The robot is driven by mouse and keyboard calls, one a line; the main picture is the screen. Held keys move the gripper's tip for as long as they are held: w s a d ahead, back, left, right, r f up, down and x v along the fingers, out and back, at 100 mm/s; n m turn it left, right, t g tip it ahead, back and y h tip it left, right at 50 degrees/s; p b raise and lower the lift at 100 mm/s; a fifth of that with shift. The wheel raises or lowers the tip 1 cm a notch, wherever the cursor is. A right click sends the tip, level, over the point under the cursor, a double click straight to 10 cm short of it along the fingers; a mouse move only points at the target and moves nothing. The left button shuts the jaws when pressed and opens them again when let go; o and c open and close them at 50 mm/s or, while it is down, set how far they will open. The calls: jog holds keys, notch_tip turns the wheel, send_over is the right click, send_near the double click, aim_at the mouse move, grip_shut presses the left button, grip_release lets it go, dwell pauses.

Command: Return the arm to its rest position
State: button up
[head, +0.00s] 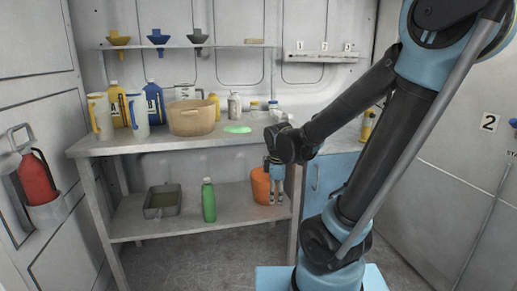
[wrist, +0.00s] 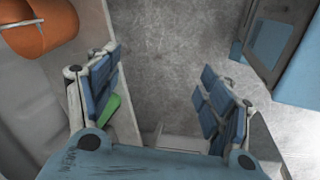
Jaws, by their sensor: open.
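My gripper (head: 276,190) hangs fingers down at the front right of the workbench, in front of the orange bucket (head: 260,186) in the head view. In the wrist view my gripper (wrist: 160,100) shows its two blue finger pads wide apart. The orange bucket (wrist: 40,30) shows at the top left of the wrist view, apart from the fingers. My arm rises from the base at the right and bends down over the bench's right end.
The bench top (head: 160,142) holds a tan basin (head: 192,118), jugs and bottles. The lower shelf (head: 180,219) holds a grey tray (head: 162,201) and a green bottle (head: 209,200). A blue cabinet (head: 325,178) stands right of the bench. A red extinguisher (head: 37,178) is at the left.

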jog(key=s+d+m, duration=1.2)
jog(key=s+m, duration=0.1)
jog(key=m, duration=0.3)
jog(key=shift+s+g, duration=0.35)
jog(key=shift+g, duration=0.05)
jog(key=shift+w+d+f, duration=0.1)
jog(key=shift+f, duration=0.05)
jog(key=shift+w+f, duration=0.15)
jog(key=shift+w, duration=0.25)
